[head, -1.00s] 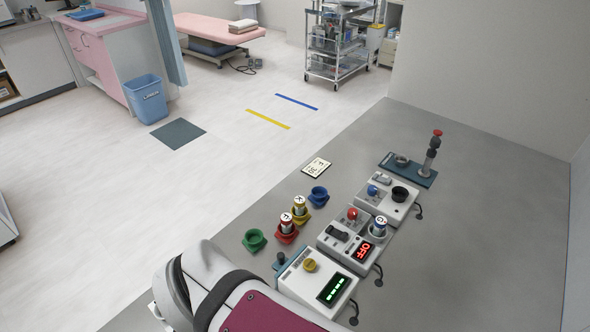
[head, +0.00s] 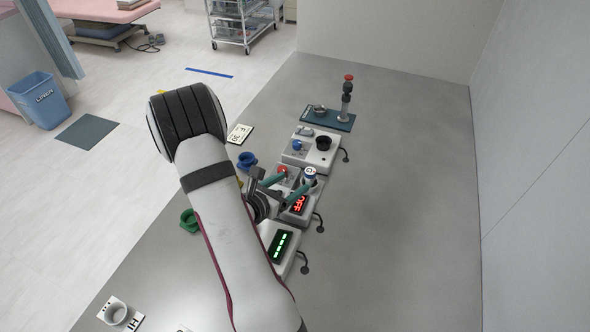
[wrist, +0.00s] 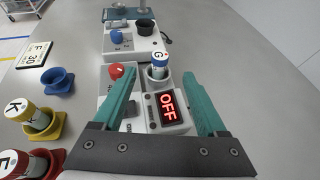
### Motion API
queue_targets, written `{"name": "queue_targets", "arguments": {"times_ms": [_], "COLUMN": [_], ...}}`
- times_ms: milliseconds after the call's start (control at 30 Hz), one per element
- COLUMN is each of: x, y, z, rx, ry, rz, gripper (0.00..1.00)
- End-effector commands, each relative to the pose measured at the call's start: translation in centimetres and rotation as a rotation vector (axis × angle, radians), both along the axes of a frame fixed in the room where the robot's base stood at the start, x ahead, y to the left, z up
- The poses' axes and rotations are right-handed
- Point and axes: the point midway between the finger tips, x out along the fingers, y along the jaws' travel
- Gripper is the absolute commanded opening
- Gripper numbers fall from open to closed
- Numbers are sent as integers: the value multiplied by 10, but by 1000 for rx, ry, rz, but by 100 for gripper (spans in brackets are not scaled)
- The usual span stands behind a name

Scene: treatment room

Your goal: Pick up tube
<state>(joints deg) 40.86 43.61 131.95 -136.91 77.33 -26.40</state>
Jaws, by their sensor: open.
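A tube with a white top marked G and a blue and yellow body stands upright in the device with the red OFF display; it shows in the wrist view (wrist: 158,66) and the head view (head: 310,174). My gripper (wrist: 160,78) is open and empty, its teal fingers spread left and right above the OFF device (wrist: 166,107), with the tube between and a little beyond the fingertips. In the head view my gripper (head: 296,179) is close to this tube. A tube marked K (wrist: 36,114) stands in a yellow holder, and another tube (wrist: 14,163) in a red holder.
An empty blue holder (wrist: 58,82) and a card (wrist: 34,54) lie left. A red knob (wrist: 116,71) sits beside the tube. A device with a blue knob (head: 297,146) and a dark stand (head: 329,118) are beyond. The table's right side is clear.

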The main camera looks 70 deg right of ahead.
Motion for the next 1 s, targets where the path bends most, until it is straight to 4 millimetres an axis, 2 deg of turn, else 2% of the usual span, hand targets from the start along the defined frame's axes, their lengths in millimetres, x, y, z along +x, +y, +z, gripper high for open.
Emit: {"name": "queue_targets", "arguments": {"times_ms": [100,267,500,767,1000], "x": [-9,-12,-23,-24,-24], "y": [-28,-47,-87,-94,-93], "z": [-12,-20,-37,-40,-39], "rx": [0,0,-2,-2,-2], "ry": [-1,-2,-3,-2,-3], "rz": [-6,-3,-3,-2,-2], "gripper": [75,75,75,75,33]}}
